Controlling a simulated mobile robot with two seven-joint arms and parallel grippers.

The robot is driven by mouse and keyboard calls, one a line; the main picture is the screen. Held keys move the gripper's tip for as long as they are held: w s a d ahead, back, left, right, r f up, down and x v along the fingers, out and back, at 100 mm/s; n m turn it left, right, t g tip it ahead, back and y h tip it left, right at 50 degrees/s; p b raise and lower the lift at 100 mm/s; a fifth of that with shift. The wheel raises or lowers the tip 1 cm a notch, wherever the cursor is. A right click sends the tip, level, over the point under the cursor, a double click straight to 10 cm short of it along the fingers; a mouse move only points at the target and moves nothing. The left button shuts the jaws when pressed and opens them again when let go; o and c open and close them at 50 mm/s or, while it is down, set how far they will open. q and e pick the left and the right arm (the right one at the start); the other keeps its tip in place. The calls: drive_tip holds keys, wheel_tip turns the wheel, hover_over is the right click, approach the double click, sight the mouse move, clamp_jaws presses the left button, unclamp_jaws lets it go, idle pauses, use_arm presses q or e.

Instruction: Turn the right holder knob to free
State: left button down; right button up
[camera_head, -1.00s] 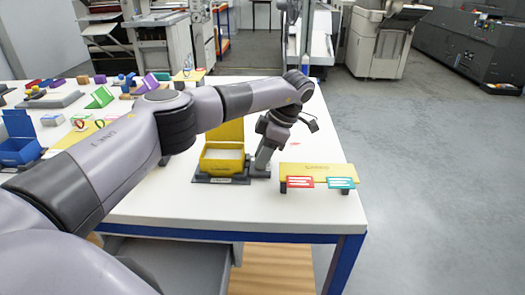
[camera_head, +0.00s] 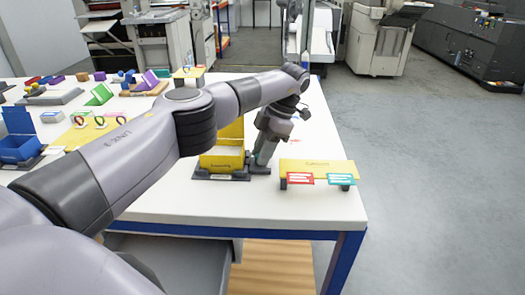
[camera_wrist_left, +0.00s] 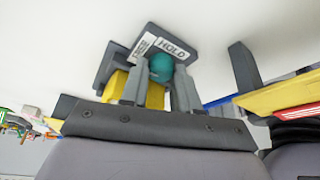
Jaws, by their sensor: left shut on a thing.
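The yellow box (camera_head: 222,161) sits open, lid raised, in a dark holder (camera_head: 205,178). The holder knob is teal (camera_wrist_left: 161,67) and shows between my left fingers in the left wrist view. Beside it is a dark block with a HOLD label (camera_wrist_left: 174,48) and a smaller label too small to read. My left gripper (camera_head: 261,162) is tilted down at the right side of the yellow box, shut on the knob. In the head view the gripper hides most of the knob. My right gripper is in neither view.
A yellow stand (camera_head: 318,169) with red and teal cards is close right of the gripper. A blue box (camera_head: 16,150) and several small coloured items stand on the left of the white table (camera_head: 170,205). The table's right edge is near; bare floor lies beyond.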

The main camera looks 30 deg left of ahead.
use_arm(q)
drive_tip(key=c, duration=1.1)
unclamp_jaws()
drive_tip(key=shift+m, duration=0.3)
